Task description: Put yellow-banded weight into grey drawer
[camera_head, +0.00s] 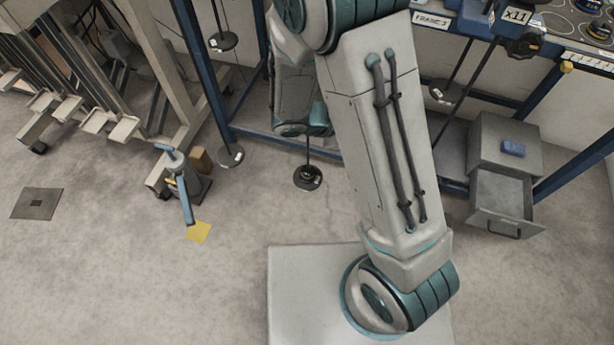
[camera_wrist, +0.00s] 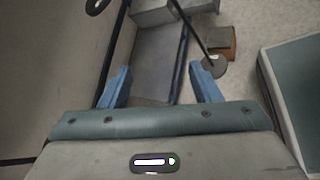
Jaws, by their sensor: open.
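The grey drawer (camera_head: 502,203) is pulled open at the front of a small grey cabinet (camera_head: 490,140) on the floor at the right of the head view. Its visible interior looks empty. I cannot surely pick out the yellow-banded weight; small dark round pieces with yellowish marks (camera_head: 600,30) sit on the bench top at the upper right. My gripper (camera_wrist: 161,90) is open in the wrist view, its blue fingers wide apart with nothing between them. In the head view my arm hides most of the middle, and the fingers are not visible.
Dark discs hang on rods (camera_head: 307,178) beneath the blue frame; one disc (camera_wrist: 215,66) is beyond the right finger in the wrist view, near a brown box (camera_wrist: 220,42). A blue-handled device (camera_head: 183,185) stands left.

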